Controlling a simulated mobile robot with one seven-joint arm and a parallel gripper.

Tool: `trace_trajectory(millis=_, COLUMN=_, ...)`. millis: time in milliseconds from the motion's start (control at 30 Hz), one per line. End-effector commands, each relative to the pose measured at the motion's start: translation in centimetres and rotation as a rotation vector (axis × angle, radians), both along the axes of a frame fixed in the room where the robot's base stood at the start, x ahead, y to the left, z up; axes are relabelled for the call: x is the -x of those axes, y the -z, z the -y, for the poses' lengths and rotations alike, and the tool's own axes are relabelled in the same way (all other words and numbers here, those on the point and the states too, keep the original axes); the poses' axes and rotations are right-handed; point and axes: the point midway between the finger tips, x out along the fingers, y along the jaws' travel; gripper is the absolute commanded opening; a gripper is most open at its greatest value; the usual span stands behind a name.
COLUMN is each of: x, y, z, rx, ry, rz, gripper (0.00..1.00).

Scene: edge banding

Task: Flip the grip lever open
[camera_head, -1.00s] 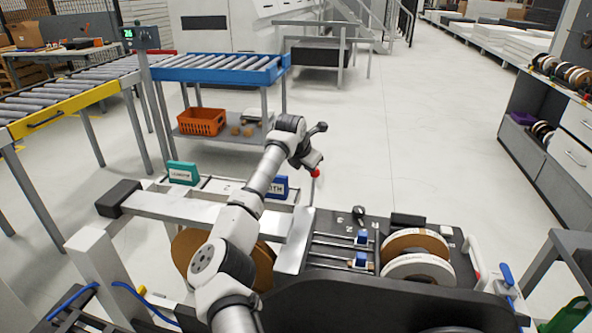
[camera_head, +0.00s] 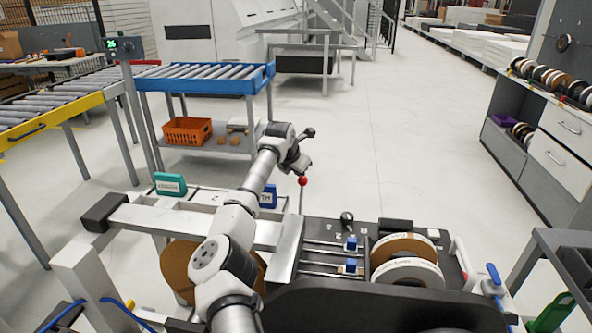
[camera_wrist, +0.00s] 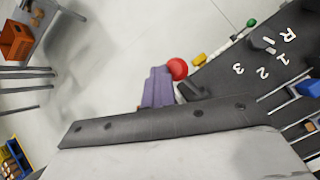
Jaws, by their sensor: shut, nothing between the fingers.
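A lever with a red ball knob (camera_head: 302,181) stands on a thin upright rod at the machine's far edge; I take it as the grip lever. The knob also shows in the wrist view (camera_wrist: 178,68), just right of my fingertips. My gripper (camera_head: 301,166) is at the end of my outstretched arm, close above the knob. In the wrist view my purple-grey fingers (camera_wrist: 158,80) are together and empty. The knob is beside them, not between them. I cannot tell whether they touch it. The lower rod is partly hidden in the wrist view.
A black selector knob (camera_head: 347,218) stands by the R, 1, 2, 3 marks. Edge-band rolls (camera_head: 405,248) and small blue clamps (camera_head: 351,243) sit on the machine. A teal box (camera_head: 170,184) is left of my arm. The floor (camera_head: 390,150) beyond the machine is clear.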

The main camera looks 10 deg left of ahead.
Motion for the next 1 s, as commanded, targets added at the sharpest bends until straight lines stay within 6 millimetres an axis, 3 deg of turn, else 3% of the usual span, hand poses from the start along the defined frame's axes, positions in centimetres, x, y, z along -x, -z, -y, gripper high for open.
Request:
trace_trajectory(millis=167, x=0.7, y=-0.5, z=0.3, rx=0.003, ry=0.008, rz=-0.003, gripper=0.0)
trace_trajectory(millis=700, x=7.1, y=-10.0, z=-1.4, rx=-0.001, ry=0.001, rz=0.005, gripper=0.0)
trace_trajectory(millis=1000, x=8.1, y=-11.6, z=-1.6, rx=0.001, ry=-0.001, rz=0.003, gripper=0.0)
